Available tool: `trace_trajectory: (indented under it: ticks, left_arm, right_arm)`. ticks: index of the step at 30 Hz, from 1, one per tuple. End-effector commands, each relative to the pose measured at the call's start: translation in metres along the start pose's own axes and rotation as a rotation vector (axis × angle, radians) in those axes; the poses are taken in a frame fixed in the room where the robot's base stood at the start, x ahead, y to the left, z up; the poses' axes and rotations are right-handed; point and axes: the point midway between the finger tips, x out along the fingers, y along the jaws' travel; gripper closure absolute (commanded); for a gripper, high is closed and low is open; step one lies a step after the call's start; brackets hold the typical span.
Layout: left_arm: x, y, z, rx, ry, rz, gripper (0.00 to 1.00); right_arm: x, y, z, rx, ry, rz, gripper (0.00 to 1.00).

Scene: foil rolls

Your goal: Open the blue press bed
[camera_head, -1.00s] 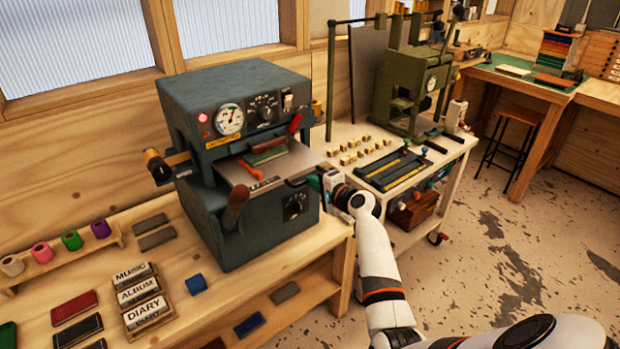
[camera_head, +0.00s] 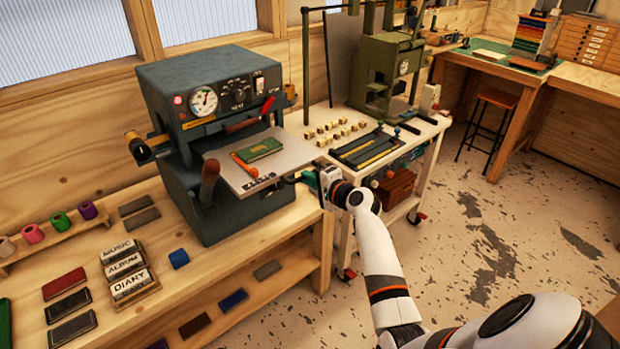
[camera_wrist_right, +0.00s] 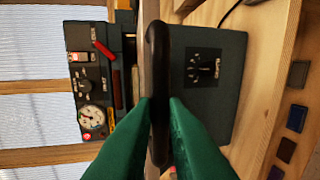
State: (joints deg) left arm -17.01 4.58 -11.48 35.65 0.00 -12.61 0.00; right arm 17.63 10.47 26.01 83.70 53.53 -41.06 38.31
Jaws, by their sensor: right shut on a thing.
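The blue press (camera_head: 225,95) stands on the wooden bench. My right gripper (camera_head: 312,180) is at the right front corner of the bed. In the right wrist view its green fingers (camera_wrist_right: 159,105) are closed on the bed's dark bar handle (camera_wrist_right: 158,62). My left gripper is out of view.
A brown-knobbed lever (camera_head: 209,173) stands at the press's left front, close to the bed. A trolley with a green press (camera_head: 390,75) is to the right. Stamp blocks (camera_head: 125,265) and a blue block (camera_head: 179,258) lie on the bench. The floor in front is clear.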

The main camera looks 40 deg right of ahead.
Motion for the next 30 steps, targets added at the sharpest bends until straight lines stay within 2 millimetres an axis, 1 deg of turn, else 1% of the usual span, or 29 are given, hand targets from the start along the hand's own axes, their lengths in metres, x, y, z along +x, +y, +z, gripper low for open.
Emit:
trace_trajectory:
  ticks: [3, 4, 6, 8, 16, 20, 23, 30]
  left_arm:
    - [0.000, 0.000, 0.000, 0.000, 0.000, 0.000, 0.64]
    - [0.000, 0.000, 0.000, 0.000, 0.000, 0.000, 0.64]
    - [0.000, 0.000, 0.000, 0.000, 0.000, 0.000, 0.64]
    - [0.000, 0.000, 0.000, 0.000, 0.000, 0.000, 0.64]
    - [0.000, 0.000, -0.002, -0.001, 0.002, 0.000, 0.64]
    - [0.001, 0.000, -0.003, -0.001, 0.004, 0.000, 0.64]
    - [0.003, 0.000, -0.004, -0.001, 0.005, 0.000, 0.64]
    - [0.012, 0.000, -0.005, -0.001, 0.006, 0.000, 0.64]
  right_arm:
    - [0.000, -0.001, 0.000, 0.000, 0.001, -0.002, 1.00]
    - [0.000, -0.001, 0.000, 0.000, 0.001, -0.001, 0.86]
    - [0.000, -0.001, 0.000, 0.000, 0.000, -0.001, 0.75]
    - [0.000, -0.001, 0.000, 0.000, 0.000, -0.001, 0.66]
    - [0.000, 0.000, 0.000, 0.000, 0.000, 0.000, 0.66]
    - [-0.007, -0.001, 0.000, -0.001, 0.000, -0.001, 0.66]
    - [-0.021, -0.002, 0.001, -0.002, -0.002, 0.000, 0.66]
    - [-0.070, -0.003, 0.000, -0.004, -0.002, -0.002, 0.66]
